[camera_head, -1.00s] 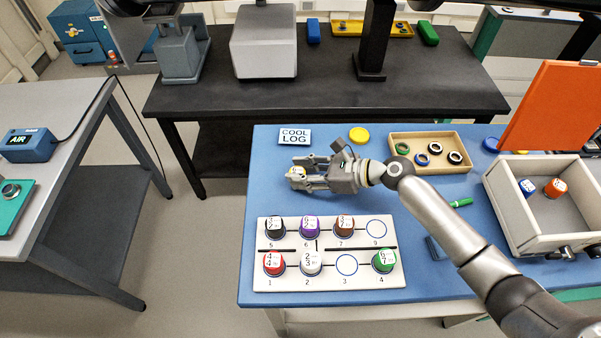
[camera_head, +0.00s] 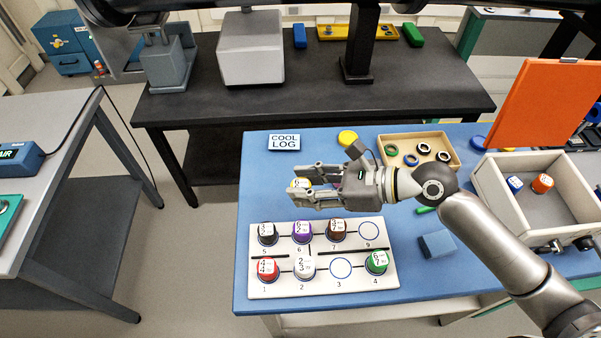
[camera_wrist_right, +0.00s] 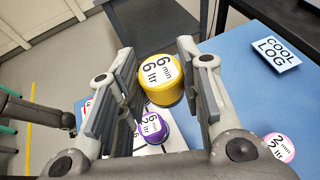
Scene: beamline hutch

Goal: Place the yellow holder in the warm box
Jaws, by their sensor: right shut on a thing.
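The yellow holder (camera_head: 299,184) is between the fingers of my right gripper (camera_head: 292,193), which is shut on it. In the right wrist view the yellow holder (camera_wrist_right: 163,80) shows its white label, between the two fingers of the right gripper (camera_wrist_right: 160,95). In the head view, the fingers partly hide it, just beyond the white rack's (camera_head: 380,283) back edge. A pale box (camera_head: 490,207) with a raised orange lid (camera_head: 541,108) stands open at the right; no label reading warm shows. It holds a blue holder (camera_head: 515,184) and an orange holder (camera_head: 542,183).
The rack holds several coloured holders; spots 3 and 9 are empty. A tray (camera_head: 456,160) of rings, a yellow disc (camera_head: 347,138) and a cool log sign (camera_head: 284,142) lie behind. A blue block (camera_head: 437,243) is left of the box. A pink holder (camera_wrist_right: 277,148) shows in the wrist view.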

